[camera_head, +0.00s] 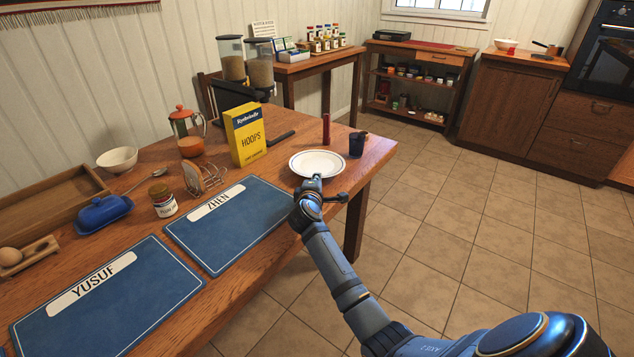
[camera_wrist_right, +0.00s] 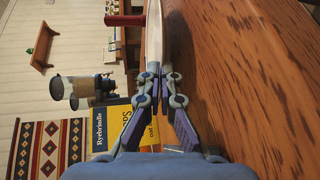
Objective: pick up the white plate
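The white plate (camera_head: 317,164) with a thin dark ring is at the right end of the wooden table, upright way up and level. My right gripper (camera_head: 316,181) is at the plate's near rim. In the right wrist view the plate (camera_wrist_right: 154,38) shows edge-on, and my right gripper's fingers (camera_wrist_right: 157,78) are closed with its rim between their tips. The plate lies close along the tabletop there; I cannot tell whether it touches. My left gripper is in neither view.
A dark cup (camera_head: 357,144) stands right of the plate and a red-brown grinder (camera_head: 326,129) behind it. A yellow cereal box (camera_head: 246,134) stands to the left. The blue ZHEN placemat (camera_head: 228,222) lies left of my gripper on the table (camera_head: 262,268).

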